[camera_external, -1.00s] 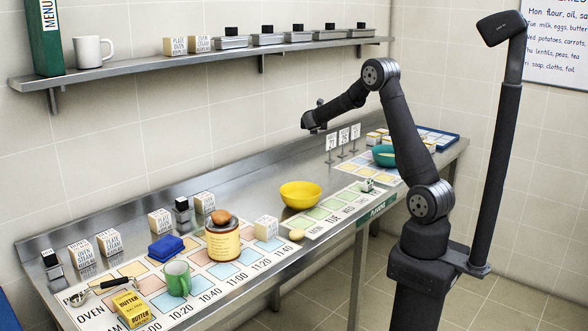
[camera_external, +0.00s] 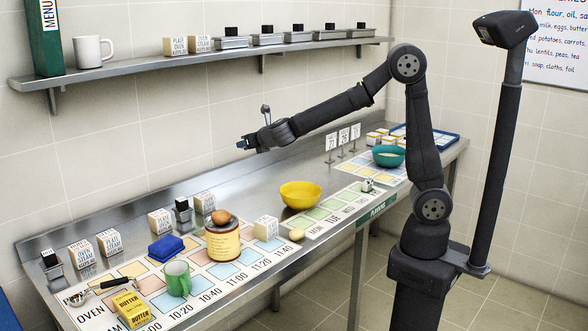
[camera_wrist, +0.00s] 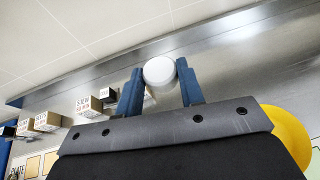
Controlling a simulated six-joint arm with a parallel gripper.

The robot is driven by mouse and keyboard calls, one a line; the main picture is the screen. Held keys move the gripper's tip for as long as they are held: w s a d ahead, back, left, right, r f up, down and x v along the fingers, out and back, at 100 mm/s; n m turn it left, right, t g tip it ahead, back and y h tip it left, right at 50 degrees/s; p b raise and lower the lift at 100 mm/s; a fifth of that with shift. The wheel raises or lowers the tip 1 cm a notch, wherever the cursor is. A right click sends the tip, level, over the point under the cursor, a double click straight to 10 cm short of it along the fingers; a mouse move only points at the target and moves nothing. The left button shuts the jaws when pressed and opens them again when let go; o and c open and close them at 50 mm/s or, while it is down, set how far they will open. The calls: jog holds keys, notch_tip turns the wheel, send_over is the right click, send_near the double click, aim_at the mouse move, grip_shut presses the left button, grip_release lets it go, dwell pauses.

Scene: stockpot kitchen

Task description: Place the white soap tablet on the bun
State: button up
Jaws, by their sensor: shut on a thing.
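In the wrist view a white rounded piece, the soap tablet (camera_wrist: 159,72), sits between the two blue fingers of my gripper (camera_wrist: 158,84), which is shut on it. In the external view my gripper (camera_external: 246,143) is high above the counter, up and to the right of the bun in the picture. The soap cannot be made out there. The brown bun (camera_external: 221,217) rests on the dark lid of a yellow-labelled jar (camera_external: 223,242). The bun does not show in the wrist view.
Around the jar stand a blue stack (camera_external: 166,248), a green mug (camera_external: 176,278), a butter box (camera_external: 131,309) and a white labelled box (camera_external: 266,229). A yellow bowl (camera_external: 300,195) is to the right. The wall shelf (camera_external: 200,58) runs above. The air around my gripper is clear.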

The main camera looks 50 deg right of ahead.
jog(key=s+a+r+n+y, duration=0.1)
jog(key=s+a+n+y, duration=0.25)
jog(key=s+a, duration=0.8)
send_over(225, 214)
jog(key=f, duration=0.6)
jog(key=shift+d+f, duration=0.15)
jog(key=shift+d, duration=0.2)
jog(key=shift+a+f, duration=0.1)
jog(key=shift+a, duration=0.15)
jog(key=shift+f, duration=0.3)
jog(key=shift+f+y, duration=0.25)
jog(key=shift+f, duration=1.5)
jog(key=shift+f, duration=0.15)
jog(key=o, duration=1)
